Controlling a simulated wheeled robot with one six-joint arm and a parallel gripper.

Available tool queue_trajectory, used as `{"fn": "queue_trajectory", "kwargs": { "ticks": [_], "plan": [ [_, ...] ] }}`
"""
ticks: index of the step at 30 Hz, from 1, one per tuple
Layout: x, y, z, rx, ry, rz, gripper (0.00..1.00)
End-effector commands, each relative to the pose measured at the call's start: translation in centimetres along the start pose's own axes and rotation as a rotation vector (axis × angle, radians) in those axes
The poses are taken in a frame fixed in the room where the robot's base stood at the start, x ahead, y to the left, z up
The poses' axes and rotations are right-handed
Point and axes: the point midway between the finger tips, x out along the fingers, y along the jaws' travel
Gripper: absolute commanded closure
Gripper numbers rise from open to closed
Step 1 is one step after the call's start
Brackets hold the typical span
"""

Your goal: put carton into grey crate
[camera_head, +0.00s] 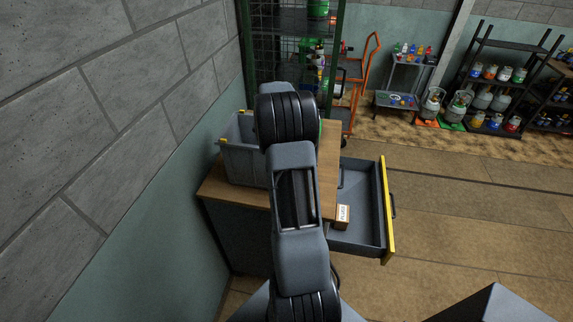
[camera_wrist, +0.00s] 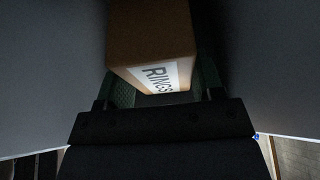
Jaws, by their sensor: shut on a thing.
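A brown carton with a white label reading RINGS (camera_wrist: 150,38) is between the jaws of my gripper (camera_wrist: 163,92) in the wrist view. The gripper is shut on it, with green textured pads beside the carton. In the head view my arm hides the gripper and this carton. The grey crate (camera_head: 240,155) stands on the wooden top of a cabinet, its right part hidden behind my arm. Plain grey surfaces fill both sides of the wrist view; I cannot tell whether they are crate walls. Whether the carton touches anything below is hidden.
An open grey drawer (camera_head: 360,238) with a yellow front (camera_head: 387,215) juts out to the right. It holds another small labelled carton (camera_head: 342,222). A block wall (camera_head: 110,120) rises close on the left. A green mesh rack (camera_head: 275,55) stands behind. Floor to the right is clear.

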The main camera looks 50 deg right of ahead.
Motion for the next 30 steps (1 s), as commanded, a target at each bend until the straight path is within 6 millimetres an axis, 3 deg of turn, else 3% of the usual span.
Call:
{"fn": "queue_trajectory", "kwargs": {
  "ticks": [6, 14, 21, 30],
  "plan": [
    [2.6, 0.0, 1.1, -0.001, 0.001, -0.001, 0.77],
    [4.0, -0.1, 1.5, 0.000, 0.001, 0.000, 0.77],
    [6.6, -0.1, 2.5, 0.001, 0.001, 0.002, 0.77],
    [6.8, -0.1, 2.6, 0.003, 0.000, -0.001, 0.77]
  ]
}}
